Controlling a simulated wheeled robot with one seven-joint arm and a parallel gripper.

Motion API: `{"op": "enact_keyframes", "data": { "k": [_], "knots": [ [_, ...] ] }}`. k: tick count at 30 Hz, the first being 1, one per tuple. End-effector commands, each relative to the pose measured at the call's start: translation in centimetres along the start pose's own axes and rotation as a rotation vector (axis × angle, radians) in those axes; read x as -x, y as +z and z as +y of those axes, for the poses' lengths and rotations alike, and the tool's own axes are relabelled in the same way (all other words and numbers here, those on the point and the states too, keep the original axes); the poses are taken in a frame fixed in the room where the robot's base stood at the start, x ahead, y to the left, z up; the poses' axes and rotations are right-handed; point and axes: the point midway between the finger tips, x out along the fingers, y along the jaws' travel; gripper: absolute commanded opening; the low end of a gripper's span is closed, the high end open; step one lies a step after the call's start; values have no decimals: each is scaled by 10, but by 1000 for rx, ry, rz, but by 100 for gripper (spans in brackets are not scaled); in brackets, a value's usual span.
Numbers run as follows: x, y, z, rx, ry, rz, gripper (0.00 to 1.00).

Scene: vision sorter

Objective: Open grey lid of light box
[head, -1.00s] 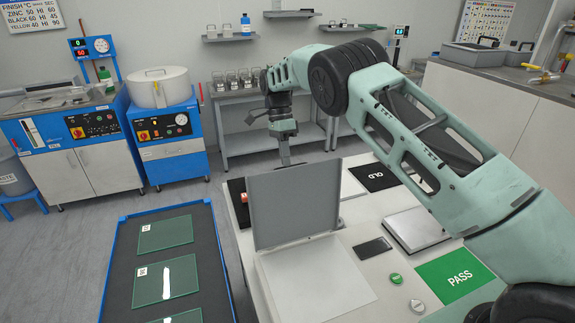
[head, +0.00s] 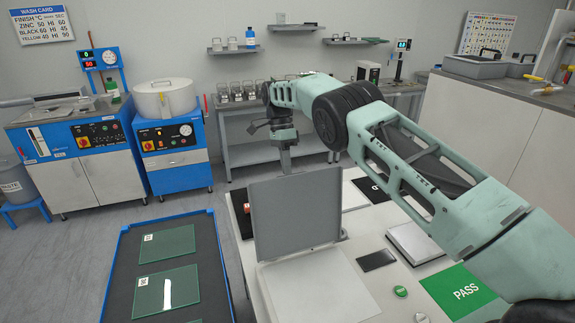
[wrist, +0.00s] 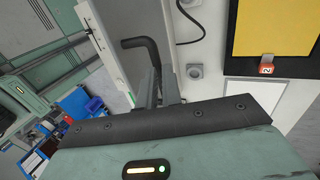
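The grey lid (head: 297,215) of the light box stands about upright in the head view, at the far side of the box's pale flat top (head: 320,288). In the wrist view the lid (wrist: 108,42) shows nearly edge-on. A bent black handle (wrist: 143,43) runs toward the fingers of my gripper (wrist: 161,92). The fingers lie close by the handle, but their grip on it is not clear.
A blue-edged tray (head: 120,255) with green glass plates is at left. On the white table are a dark tile (head: 376,260), a green button (head: 400,291) and a green PASS pad (head: 452,295). A shelf bench (head: 240,152) stands behind.

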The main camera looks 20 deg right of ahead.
Motion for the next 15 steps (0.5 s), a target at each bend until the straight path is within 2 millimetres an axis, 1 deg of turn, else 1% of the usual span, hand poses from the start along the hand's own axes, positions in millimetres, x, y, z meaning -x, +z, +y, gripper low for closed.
{"op": "enact_keyframes", "data": {
  "k": [1,3,15],
  "knots": [
    [-44,5,-6,7,53,-4,17],
    [-44,5,-6,7,53,-4,33],
    [-44,6,-6,7,53,-4,33]
  ]
}}
